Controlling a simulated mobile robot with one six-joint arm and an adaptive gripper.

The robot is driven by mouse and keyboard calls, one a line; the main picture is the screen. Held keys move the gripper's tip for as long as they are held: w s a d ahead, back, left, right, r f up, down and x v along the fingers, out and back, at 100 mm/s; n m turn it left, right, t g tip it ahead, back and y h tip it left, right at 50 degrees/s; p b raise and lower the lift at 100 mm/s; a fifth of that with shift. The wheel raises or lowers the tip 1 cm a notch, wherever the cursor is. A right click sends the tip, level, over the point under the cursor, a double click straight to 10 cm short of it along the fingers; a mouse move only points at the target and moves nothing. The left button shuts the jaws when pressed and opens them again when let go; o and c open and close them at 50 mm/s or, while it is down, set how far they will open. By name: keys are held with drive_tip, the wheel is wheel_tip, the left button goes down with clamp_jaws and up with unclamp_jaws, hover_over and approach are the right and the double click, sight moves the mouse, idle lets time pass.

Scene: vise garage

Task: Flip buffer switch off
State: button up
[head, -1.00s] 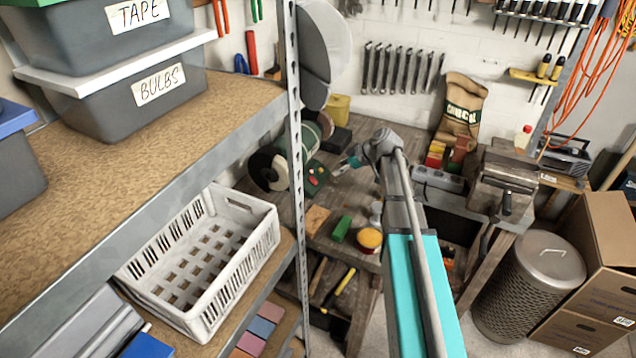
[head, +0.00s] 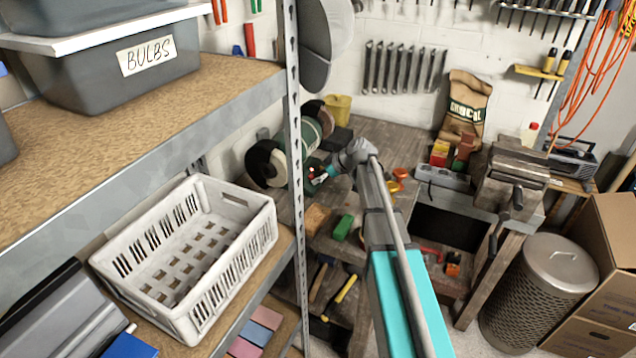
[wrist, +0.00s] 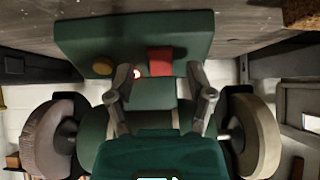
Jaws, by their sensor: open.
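The buffer (head: 308,135), a dark green machine with a wheel at each end, stands on the workbench just behind the shelf post. In the wrist view, its green base (wrist: 75,45) shows at the top, with the body and both wheels below. A red switch (wrist: 160,60) sits on the base, with a brownish round knob and a small bright red-white spot to its left. My gripper (wrist: 160,82) is open and empty, its two fingers on either side of the switch in the picture. I cannot tell whether they touch it. In the head view, my gripper (head: 318,178) covers much of the base.
A white crate (head: 190,255) sits on the shelf. A green block (head: 343,227) and a brown block lie on the bench in front. A vise (head: 515,165) is at the right.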

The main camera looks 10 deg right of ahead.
drive_tip(key=shift+w+a+f, duration=0.25)
drive_tip(key=shift+a+f, duration=0.1)
drive_tip(key=shift+f, duration=0.05)
clamp_jaws()
